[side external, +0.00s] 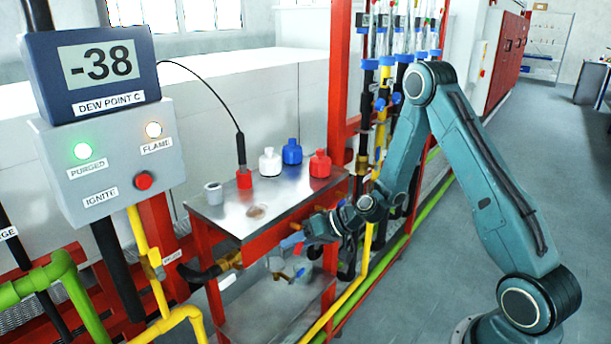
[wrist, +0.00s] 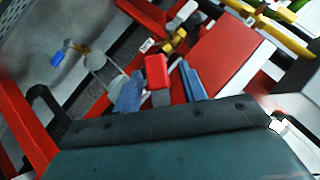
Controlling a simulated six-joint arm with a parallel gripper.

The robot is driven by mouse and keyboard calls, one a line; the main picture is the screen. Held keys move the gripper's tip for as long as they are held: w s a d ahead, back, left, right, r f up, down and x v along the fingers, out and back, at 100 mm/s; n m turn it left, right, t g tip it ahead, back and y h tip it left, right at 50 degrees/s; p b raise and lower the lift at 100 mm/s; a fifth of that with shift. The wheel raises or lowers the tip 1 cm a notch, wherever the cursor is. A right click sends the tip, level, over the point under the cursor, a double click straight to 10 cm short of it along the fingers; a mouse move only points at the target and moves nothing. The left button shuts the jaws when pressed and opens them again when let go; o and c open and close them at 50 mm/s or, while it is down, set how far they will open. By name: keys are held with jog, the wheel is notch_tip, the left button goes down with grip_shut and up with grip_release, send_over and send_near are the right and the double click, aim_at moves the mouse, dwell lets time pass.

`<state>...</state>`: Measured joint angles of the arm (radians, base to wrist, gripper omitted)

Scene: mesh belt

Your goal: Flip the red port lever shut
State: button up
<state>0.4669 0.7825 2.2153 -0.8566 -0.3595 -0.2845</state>
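The red lever (wrist: 157,72) shows in the wrist view, its block-like end standing between the two blue fingers of my gripper (wrist: 161,88). The left finger lies close beside it. A narrow gap shows between the lever and the right finger, so the fingers look open around it. I cannot tell whether either finger touches it. In the side view my gripper (side external: 292,242) is at the front edge of the metal bench, near the brass valve fittings (side external: 230,261). The lever is mostly hidden there by the fingers and wrist.
The bench top (side external: 240,205) holds a white bottle (side external: 270,162), a blue bottle (side external: 292,152), a red bottle (side external: 320,164) and a grey cup (side external: 213,193). A yellow pipe (side external: 357,280) and a red post (side external: 338,90) stand close to my arm. A lower shelf (side external: 265,315) lies below.

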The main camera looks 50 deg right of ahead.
jog(key=v, duration=1.4)
jog(key=shift+s+f, duration=0.1)
dwell(0.3)
jog(key=shift+s, duration=0.4)
jog(key=shift+a, duration=0.1)
jog(key=shift+x, duration=6.8)
jog(key=shift+w, duration=0.1)
